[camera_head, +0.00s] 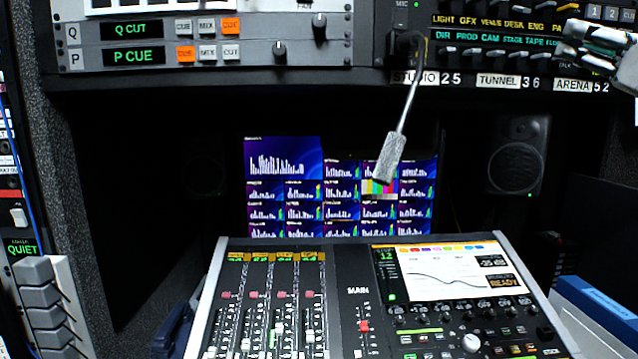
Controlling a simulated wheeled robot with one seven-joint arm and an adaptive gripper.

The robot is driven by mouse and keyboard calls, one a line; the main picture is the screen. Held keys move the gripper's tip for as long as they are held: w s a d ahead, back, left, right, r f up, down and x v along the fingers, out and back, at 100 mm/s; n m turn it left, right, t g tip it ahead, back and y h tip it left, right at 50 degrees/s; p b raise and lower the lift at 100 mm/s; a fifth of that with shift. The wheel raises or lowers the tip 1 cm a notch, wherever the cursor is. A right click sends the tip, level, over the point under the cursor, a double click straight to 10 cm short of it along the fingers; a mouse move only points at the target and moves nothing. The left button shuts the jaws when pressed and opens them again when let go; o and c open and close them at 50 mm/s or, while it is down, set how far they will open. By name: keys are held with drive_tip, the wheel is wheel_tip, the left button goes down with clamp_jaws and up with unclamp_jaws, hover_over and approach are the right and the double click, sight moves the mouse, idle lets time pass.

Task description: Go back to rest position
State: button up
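My gripper (592,42) shows at the upper right edge of the head view, cut off by the frame. Its light and dark finger parts point left, in front of the intercom panel (497,28) with its rows of knobs. I cannot tell whether the fingers are apart or closed, and nothing is clearly seen held between them.
A mixing console (340,290) with faders and a lit screen fills the lower middle. A gooseneck microphone (391,158) hangs above it, before a monitor wall (282,190). A speaker (516,155) stands right. A blue box (600,305) and grey stacked blocks (45,295) flank the console.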

drive_tip(key=s+a+f+m+g+h+p, duration=0.1)
drive_tip(key=s+a+f+g, duration=0.3)
drive_tip(key=f, duration=0.6)
drive_tip(key=a+f+m+g+h+p, duration=0.1)
drive_tip(key=f+g+p, duration=0.1)
drive_tip(key=f+g, duration=0.7)
drive_tip(key=s+a+f+n+g+y, duration=0.1)
drive_tip(key=s+a+f+g, duration=0.1)
drive_tip(key=s+a+f, duration=0.3)
drive_tip(key=s+a+f+n+g+y+p, duration=0.1)
drive_tip(key=s+a+f+n+g+y, duration=0.1)
drive_tip(key=s+a+f, duration=0.3)
drive_tip(key=s+f+g, duration=0.1)
drive_tip(key=s+f, duration=0.2)
drive_tip(key=s, duration=0.1)
drive_tip(key=shift+s+a+f, duration=0.2)
drive_tip(key=shift+s+f, duration=0.15)
drive_tip(key=shift+f, duration=0.05)
